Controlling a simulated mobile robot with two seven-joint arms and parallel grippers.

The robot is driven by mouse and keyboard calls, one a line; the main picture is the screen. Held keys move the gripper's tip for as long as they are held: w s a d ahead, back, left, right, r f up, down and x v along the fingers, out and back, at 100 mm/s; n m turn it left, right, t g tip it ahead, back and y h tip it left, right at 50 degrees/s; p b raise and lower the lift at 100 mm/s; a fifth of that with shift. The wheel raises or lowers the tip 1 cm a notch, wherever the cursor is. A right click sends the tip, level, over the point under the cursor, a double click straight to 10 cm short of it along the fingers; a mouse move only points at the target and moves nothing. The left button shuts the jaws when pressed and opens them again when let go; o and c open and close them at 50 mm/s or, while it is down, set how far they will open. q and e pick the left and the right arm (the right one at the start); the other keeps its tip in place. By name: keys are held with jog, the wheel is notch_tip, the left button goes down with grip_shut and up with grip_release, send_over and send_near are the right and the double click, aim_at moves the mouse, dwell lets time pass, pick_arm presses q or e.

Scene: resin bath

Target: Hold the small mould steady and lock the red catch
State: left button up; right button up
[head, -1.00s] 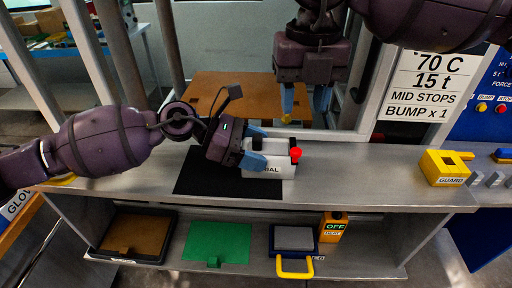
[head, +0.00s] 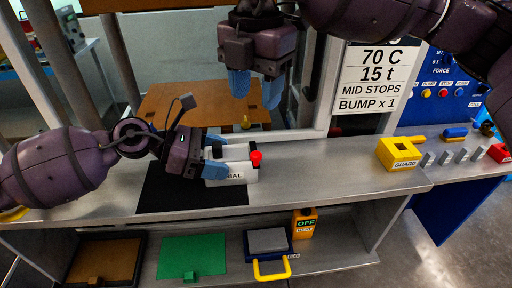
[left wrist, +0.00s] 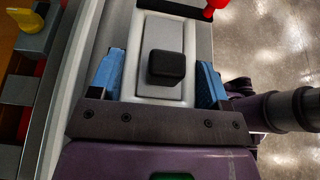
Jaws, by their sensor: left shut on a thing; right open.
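The small mould (head: 240,173) is a pale block with black parts on top, on the black mat (head: 185,199) at its right side. The red catch (head: 256,157) stands up at the mould's right end. My left gripper (head: 215,160) is shut on the mould from the left. In the left wrist view its blue fingers (left wrist: 160,85) flank the pale mould (left wrist: 160,32) with its black knob (left wrist: 166,68); the red catch (left wrist: 214,7) shows at the top edge. My right gripper (head: 255,91) is open and empty, fingers down, above and behind the catch, apart from it.
A yellow guard block (head: 398,153) sits on the bench (head: 330,173) to the right, with bare bench between it and the mould. A brown board (head: 195,105) lies behind. The lower shelf holds a green sheet (head: 193,257) and a yellow-handled tray (head: 270,268).

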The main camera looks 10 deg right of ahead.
aim_at(257, 153)
jog(key=shift+m, duration=0.4)
notch_tip(257, 153, down, 12)
jog(key=shift+f, duration=0.1)
jog(key=shift+c, duration=0.3)
grip_shut()
